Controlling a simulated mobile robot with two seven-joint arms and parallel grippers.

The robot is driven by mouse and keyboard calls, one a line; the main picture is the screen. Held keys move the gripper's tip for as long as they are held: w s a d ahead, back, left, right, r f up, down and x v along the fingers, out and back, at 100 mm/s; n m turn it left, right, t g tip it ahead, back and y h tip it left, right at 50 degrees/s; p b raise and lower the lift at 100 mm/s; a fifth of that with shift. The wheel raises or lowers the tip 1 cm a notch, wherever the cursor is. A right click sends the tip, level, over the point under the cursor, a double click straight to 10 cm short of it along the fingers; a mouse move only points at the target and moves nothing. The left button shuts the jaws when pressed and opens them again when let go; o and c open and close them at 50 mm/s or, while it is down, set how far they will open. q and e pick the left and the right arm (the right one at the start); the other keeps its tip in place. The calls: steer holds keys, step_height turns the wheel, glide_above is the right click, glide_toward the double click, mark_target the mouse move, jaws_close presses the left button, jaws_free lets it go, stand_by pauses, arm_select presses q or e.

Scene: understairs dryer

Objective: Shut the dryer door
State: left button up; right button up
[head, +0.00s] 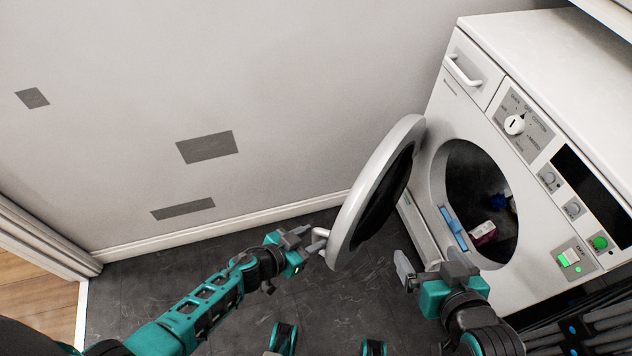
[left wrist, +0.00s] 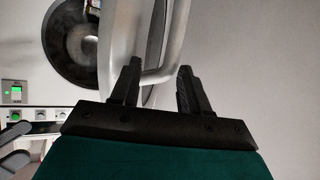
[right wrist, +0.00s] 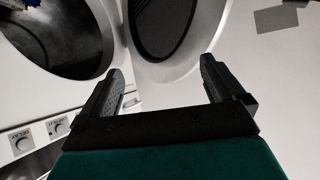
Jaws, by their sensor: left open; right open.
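The white dryer (head: 436,190) stands at the right in the head view. Its round door (head: 362,200) is swung wide open to the left, with a dark inner window. The door handle (head: 325,236) is on the door's left side; it also shows in the left wrist view (left wrist: 160,75). My left gripper (head: 312,239) is open at the handle, its fingers on either side of it in the left wrist view. My right gripper (head: 422,266) is open and empty, below the gap between the door and the drum opening (head: 468,190). The door shows ahead of it in the right wrist view (right wrist: 180,60).
Clothes (head: 484,232) lie inside the drum. A grey wall (head: 290,90) with dark patches is behind the door. The dark floor (head: 150,290) at the left is clear.

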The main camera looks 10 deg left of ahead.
arm_select(q)
steer(key=shift+t+h, duration=0.4)
steer(key=shift+t, duration=0.1)
steer(key=w+r, duration=0.1)
steer(key=r, duration=0.2)
steer(key=w+d+r+p, duration=0.1)
steer(key=r, duration=0.2)
steer(key=w+r+p, duration=0.1)
steer(key=r, duration=0.2)
steer(key=shift+d+r, duration=0.2)
steer(key=shift+r, duration=0.15)
step_height(320, 180, up, 6)
steer(key=p, duration=0.5)
steer(key=shift+a, duration=0.2)
arm_select(e)
steer(key=shift+h, duration=0.5)
steer(key=d+r, duration=0.1)
steer(key=s+d+r, duration=0.1)
steer(key=r, duration=0.1)
steer(key=s+r, duration=0.1)
steer(key=shift+d+r, duration=0.4)
arm_select(q)
steer(key=shift+s+r, duration=0.1)
